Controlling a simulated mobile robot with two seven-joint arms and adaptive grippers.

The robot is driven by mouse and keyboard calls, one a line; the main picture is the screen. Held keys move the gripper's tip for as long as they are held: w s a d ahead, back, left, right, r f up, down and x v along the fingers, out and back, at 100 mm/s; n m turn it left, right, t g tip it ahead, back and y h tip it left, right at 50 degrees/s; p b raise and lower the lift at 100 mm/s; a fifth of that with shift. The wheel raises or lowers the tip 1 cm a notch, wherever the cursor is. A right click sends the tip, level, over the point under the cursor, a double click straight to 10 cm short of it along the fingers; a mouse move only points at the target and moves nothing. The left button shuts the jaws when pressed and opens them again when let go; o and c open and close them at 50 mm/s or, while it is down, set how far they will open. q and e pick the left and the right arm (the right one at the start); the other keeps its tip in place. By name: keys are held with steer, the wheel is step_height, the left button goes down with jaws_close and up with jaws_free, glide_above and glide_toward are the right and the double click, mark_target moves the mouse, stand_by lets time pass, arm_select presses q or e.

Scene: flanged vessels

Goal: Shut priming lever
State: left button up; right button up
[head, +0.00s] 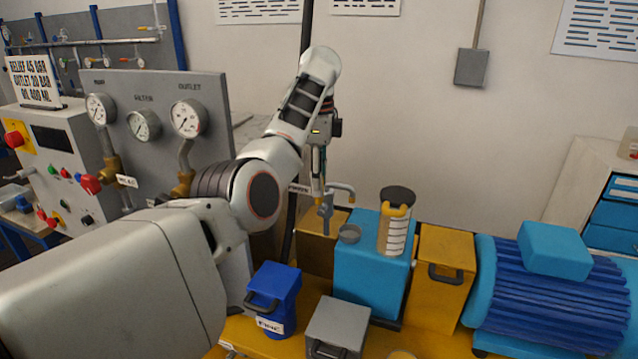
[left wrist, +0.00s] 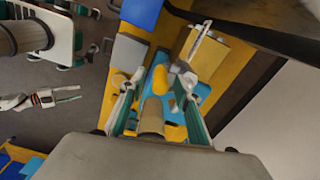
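No part is labelled as the priming lever, so I cannot tell for certain which it is. A yellow handle-like piece (head: 397,210) sits at the upper side of a striped cylinder (head: 392,238) on a blue box (head: 365,270). My right gripper (left wrist: 72,93) shows small there, apparently open.
A blue lidded box (head: 272,300), a grey box (head: 338,325) and a yellow box (head: 443,278) with handles stand close by on a yellow base. A blue motor (head: 555,300) fills the right. A gauge panel (head: 160,115) stands behind my left arm.

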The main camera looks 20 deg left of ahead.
arm_select(q)
steer(key=shift+f, duration=0.45)
jaws_close()
steer(key=shift+a+f+h, duration=0.15)
steer(key=shift+a+h, duration=0.75)
steer(key=shift+h, duration=0.15)
steer(key=shift+a+f+h, duration=0.15)
steer(key=shift+a+h, duration=0.7)
steer(key=shift+h, duration=0.2)
